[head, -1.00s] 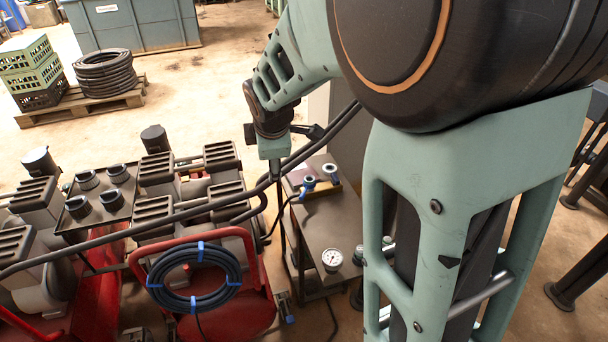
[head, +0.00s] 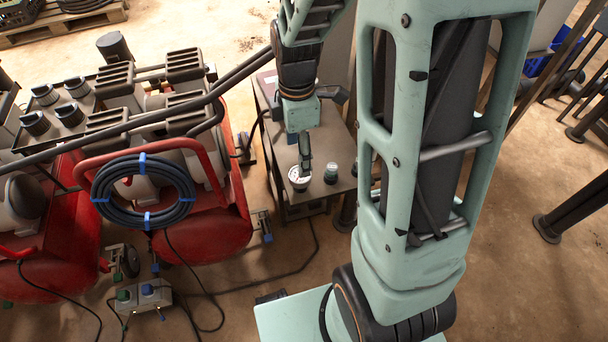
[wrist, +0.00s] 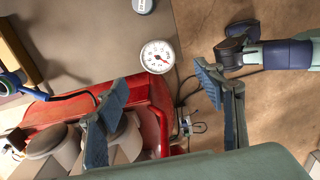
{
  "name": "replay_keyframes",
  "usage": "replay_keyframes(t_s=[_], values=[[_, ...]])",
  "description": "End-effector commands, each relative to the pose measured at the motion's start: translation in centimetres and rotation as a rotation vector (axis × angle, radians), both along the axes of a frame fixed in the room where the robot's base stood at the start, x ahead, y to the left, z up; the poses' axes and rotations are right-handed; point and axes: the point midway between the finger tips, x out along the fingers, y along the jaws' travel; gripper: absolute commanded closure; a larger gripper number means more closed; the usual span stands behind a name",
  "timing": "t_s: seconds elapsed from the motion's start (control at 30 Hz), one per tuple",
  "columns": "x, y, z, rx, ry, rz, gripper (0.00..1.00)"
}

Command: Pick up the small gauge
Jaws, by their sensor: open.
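The small gauge (head: 298,180) has a round white dial with dark marks. It sits near the front edge of the grey table, and my gripper's finger partly hides it in the head view. In the wrist view the gauge (wrist: 158,57) is face-on, with its dial and a red mark showing. My gripper (head: 304,160) points down over the gauge. In the wrist view its blue-padded fingers (wrist: 160,82) are wide apart, with nothing between them. The gauge appears in line with the gap, slightly beyond the tips. The height left between them is hard to tell.
A second small round part (head: 331,173) stands right of the gauge on the table (head: 334,140). In the wrist view a blue fitting (wrist: 10,83) with a cable shows at left. Red compressors (head: 205,240) with a coiled hose (head: 145,190) stand left of the table.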

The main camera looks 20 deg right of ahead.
Motion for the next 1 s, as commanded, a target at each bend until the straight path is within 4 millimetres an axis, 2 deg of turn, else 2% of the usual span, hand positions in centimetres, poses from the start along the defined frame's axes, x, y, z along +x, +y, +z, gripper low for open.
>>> replay_keyframes(t_s=[0.03,0.2,0.47,0.77,1.0], values=[[-0.2,0.0,-1.1,0.0,0.006,0.0,0.38],[-0.1,-0.1,-3.8,-0.001,0.003,0.0,0.38],[0.0,-0.2,-5.4,-0.001,0.001,0.0,0.38],[0.2,-0.5,-9.7,-0.002,0.003,0.0,0.38],[0.2,-0.5,-10.1,-0.001,0.0,0.0,0.38]])
